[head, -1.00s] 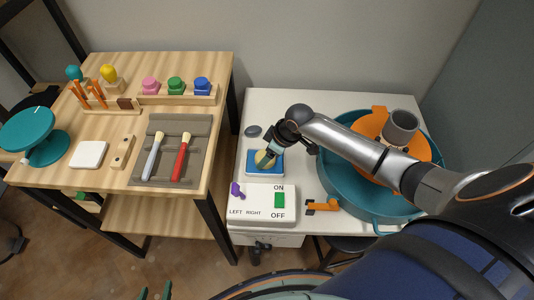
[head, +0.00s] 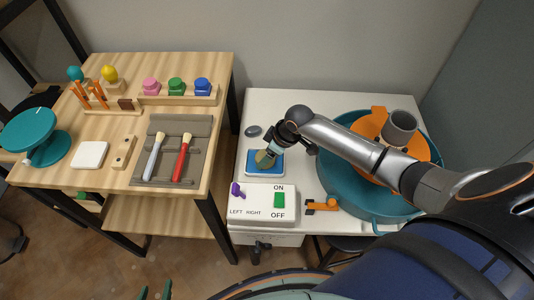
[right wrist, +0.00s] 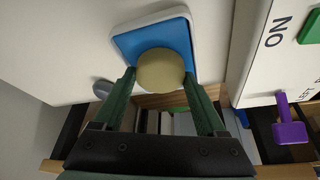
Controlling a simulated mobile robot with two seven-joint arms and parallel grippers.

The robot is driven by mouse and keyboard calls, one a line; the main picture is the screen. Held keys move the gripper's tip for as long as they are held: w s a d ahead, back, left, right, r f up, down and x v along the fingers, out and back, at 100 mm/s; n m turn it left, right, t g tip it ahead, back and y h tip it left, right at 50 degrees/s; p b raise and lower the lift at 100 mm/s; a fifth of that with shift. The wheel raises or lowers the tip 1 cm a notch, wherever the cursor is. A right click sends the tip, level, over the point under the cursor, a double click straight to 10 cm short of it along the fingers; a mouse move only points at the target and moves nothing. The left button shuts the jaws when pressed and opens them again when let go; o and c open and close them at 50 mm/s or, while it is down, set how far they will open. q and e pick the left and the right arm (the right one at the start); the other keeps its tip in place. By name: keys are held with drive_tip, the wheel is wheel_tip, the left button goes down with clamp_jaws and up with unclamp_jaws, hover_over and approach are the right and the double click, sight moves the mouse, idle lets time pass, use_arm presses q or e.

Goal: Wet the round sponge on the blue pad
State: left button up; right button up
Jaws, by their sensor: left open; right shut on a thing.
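The round sponge (head: 264,161) is at the blue pad (head: 251,169), on the white table. In the right wrist view the sponge (right wrist: 161,68) is a dull yellow disc in front of the blue pad (right wrist: 127,42) with its white rim. My right gripper (right wrist: 159,80) is shut on the sponge, with one green finger on each side. Whether the sponge presses on the pad or sits just above it is hard to tell. My left gripper (head: 154,291) is open and empty at the bottom edge of the head view, away from the pad.
A white switch box (head: 262,212) with a purple lever (head: 237,190) and a green switch (head: 280,200) lies just in front of the pad. A grey stone-like disc (head: 253,131) is behind it. A teal basin (head: 331,178) stands to the right, a wooden table (head: 122,201) to the left.

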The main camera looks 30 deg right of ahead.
sight(260, 154)
drive_tip(key=shift+s, duration=0.1)
idle(0.4)
wheel_tip(260, 154, up, 5)
drive_tip(key=p, duration=0.5)
drive_tip(key=shift+f, duration=0.1)
drive_tip(key=shift+r+p, duration=0.6)
drive_tip(key=shift+r, duration=0.45)
